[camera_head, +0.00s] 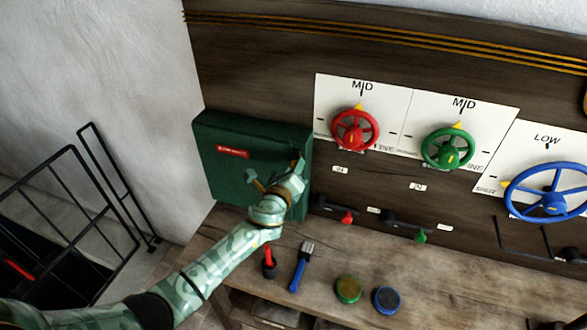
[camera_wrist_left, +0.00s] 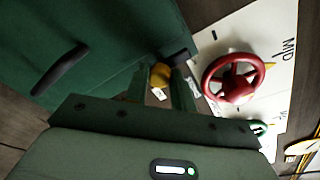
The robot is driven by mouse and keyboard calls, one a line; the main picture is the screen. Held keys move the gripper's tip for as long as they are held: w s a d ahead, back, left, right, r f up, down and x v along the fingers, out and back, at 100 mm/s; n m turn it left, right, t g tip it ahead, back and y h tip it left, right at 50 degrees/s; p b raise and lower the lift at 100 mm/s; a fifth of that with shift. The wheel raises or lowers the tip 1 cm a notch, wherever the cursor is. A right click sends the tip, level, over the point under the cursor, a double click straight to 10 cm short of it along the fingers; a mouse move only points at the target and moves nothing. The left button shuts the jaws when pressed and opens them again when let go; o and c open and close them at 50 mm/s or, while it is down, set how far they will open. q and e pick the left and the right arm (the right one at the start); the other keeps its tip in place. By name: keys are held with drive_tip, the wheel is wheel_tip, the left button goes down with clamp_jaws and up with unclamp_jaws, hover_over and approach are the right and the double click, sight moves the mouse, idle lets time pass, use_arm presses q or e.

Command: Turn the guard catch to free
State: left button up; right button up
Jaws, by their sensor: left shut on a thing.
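The green guard box (camera_head: 222,172) is on the wall at the back left in the head view, with a red label on its front. My left gripper (camera_head: 297,168) is at the box's right edge. In the left wrist view its two dark green fingers (camera_wrist_left: 163,88) are shut around a brass-coloured piece, the guard catch (camera_wrist_left: 160,75). A dark block (camera_wrist_left: 178,54) sits at the box's edge just beyond the fingers. Much of the catch is hidden by the fingers and, in the head view, by my arm. Its setting cannot be read. My right gripper does not show.
Red (camera_head: 354,130), green (camera_head: 447,149) and blue (camera_head: 549,193) handwheels are on white plates to the right. A black railing (camera_head: 107,190) is at left.

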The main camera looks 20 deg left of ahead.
use_arm(q)
drive_tip(key=shift+s+f, duration=0.1)
drive_tip(key=shift+f, duration=0.1)
drive_tip(key=o, duration=1)
drive_tip(key=shift+r, duration=0.1)
drive_tip(key=s, duration=0.5)
drive_tip(key=s+r, duration=0.1)
drive_tip(key=s, duration=1)
drive_tip(key=shift+s+a+r+p, duration=0.1)
drive_tip(key=shift+a+r+p, duration=0.15)
drive_tip(key=shift+p, duration=0.1)
